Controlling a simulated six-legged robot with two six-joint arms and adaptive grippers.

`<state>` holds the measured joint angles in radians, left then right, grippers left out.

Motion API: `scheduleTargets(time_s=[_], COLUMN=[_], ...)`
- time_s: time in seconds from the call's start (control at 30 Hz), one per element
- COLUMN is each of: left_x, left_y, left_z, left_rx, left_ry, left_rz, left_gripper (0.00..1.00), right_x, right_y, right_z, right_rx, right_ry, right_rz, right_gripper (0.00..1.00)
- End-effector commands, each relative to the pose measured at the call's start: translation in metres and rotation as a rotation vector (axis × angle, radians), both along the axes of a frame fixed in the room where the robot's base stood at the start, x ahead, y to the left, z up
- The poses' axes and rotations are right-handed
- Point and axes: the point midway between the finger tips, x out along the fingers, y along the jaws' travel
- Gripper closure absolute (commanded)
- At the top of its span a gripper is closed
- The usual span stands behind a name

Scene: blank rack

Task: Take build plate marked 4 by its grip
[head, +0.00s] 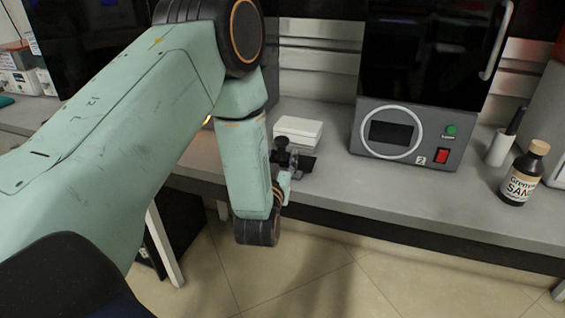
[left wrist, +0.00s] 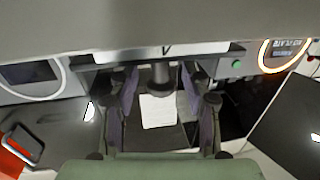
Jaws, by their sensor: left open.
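My left gripper (head: 287,160) hangs at the bench's front edge in the head view. It is open; in the left wrist view (left wrist: 163,112) its two fingers stand apart. A grey, stubby cylinder (left wrist: 161,76), perhaps a grip, shows between the fingers and apart from them. It seems to hang from a pale strip (left wrist: 135,53) with a dark mark, partly cut off, that I cannot read surely as 4. A small dark block (head: 304,164) shows beside the gripper in the head view. Most of the plate is hidden. My right gripper is not in view.
A white box (head: 298,130) lies on the grey bench (head: 330,170) behind the gripper. A machine marked 2 (head: 410,135) stands right of it. A white cup (head: 499,148) and a brown bottle (head: 523,175) stand farther right. The floor in front is clear.

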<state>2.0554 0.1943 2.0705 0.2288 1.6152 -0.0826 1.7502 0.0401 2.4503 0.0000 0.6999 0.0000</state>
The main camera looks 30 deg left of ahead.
Motion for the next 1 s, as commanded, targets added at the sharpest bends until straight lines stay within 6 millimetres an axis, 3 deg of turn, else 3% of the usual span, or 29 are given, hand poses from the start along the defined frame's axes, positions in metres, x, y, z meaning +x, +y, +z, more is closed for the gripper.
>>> scheduleTargets(time_s=[0.2,0.5,1.0], left_x=[0.026,0.031,0.031], left_y=[0.009,0.011,0.012], left_z=[-0.003,-0.003,-0.003], left_rx=[0.000,0.000,0.000], left_ry=[0.000,0.002,0.002], left_rz=[0.001,0.000,0.000], left_gripper=[0.52,0.53,0.95], right_x=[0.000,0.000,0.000], right_y=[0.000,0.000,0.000], right_z=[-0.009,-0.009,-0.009], right_rx=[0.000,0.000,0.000], right_ry=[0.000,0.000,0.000], right_rz=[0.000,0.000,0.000], right_gripper=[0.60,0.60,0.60])
